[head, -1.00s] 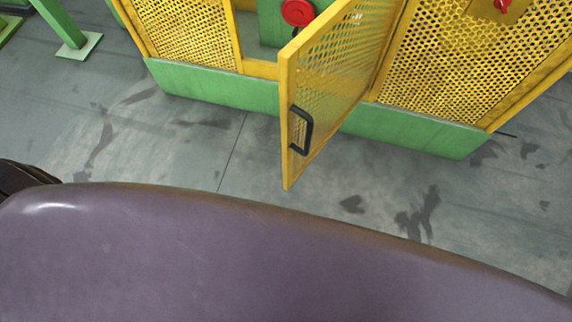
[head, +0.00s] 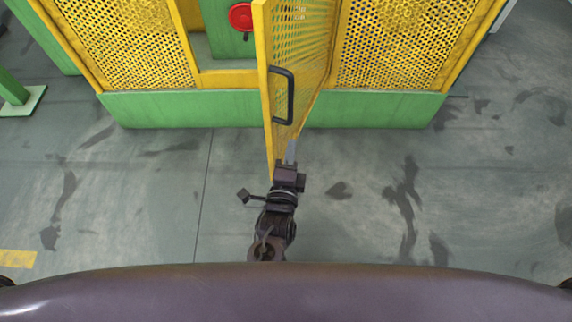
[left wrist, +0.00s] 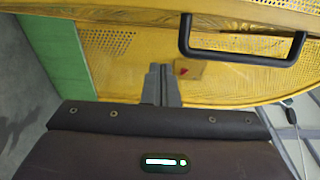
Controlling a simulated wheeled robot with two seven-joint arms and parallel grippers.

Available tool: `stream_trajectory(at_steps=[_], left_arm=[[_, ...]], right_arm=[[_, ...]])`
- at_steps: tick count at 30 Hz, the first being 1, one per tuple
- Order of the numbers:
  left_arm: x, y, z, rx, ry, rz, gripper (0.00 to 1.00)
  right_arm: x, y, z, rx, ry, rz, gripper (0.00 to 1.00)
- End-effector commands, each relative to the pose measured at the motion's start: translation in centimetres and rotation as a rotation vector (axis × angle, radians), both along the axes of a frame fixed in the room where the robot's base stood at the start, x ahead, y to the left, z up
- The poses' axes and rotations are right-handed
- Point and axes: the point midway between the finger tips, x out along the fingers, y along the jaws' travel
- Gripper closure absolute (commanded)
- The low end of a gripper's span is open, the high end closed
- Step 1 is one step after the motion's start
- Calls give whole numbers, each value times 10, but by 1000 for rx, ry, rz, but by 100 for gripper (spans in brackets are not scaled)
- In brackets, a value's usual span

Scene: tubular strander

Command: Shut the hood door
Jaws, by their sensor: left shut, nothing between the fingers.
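The hood door (head: 300,65) is a yellow mesh panel standing open, its free edge pointing toward me. A black bar handle (head: 283,95) is on it; the handle also shows in the left wrist view (left wrist: 245,55). My left gripper (head: 291,152) is shut and empty, near the lower free end of the door, below the handle and slightly to its right. In the left wrist view its closed fingers (left wrist: 160,84) point at the yellow panelling, with the handle up and to the right. I cannot tell whether they touch the door. My right gripper is not in view.
The yellow mesh hood (head: 405,45) stands on a green base (head: 180,108) on both sides of the door. A red round part (head: 241,16) shows through the opening on a green surface. A green post foot (head: 22,103) stands at far left. The grey floor around is clear.

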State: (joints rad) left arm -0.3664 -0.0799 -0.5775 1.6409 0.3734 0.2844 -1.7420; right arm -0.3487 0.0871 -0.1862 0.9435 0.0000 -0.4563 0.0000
Motion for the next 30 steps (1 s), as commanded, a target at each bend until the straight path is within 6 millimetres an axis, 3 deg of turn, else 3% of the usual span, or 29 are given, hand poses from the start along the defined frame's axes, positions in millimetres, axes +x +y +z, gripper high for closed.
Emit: stream_trajectory(at_steps=[5, 6, 15, 30], left_arm=[[38, -6, 0, -2, -1, 1, 100], [40, 2, 0, 1, 2, 2, 100], [50, 30, 0, 0, 2, -1, 100], [53, 36, -1, 2, 1, -7, 100]], right_arm=[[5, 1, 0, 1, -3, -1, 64], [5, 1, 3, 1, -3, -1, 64], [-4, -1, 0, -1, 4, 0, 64], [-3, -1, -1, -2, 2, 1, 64]])
